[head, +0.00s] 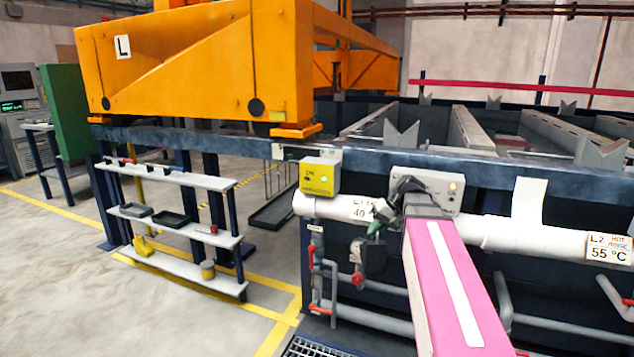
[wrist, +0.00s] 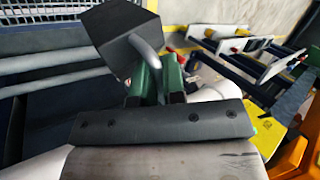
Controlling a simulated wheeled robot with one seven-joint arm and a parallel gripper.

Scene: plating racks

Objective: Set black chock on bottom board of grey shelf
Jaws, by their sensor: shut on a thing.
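The black chock (wrist: 123,42) is a dark block with a grey bar handle, upper left of centre in the wrist view. My gripper (wrist: 160,80) has green fingers shut on its handle. In the head view my gripper (head: 376,229) is in front of the tank's pipes, and the dark chock (head: 374,257) hangs just below the fingertips, partly hard to tell from the dark tank side. The grey shelf (head: 181,178) stands at the left, well apart from my gripper.
The middle board holds dark trays (head: 170,218) and a small red item (head: 213,229). White pipes (head: 500,234), red valves and a yellow box (head: 319,175) are close to my gripper. An orange carriage (head: 190,70) stands above the shelf. The floor before the shelf is clear.

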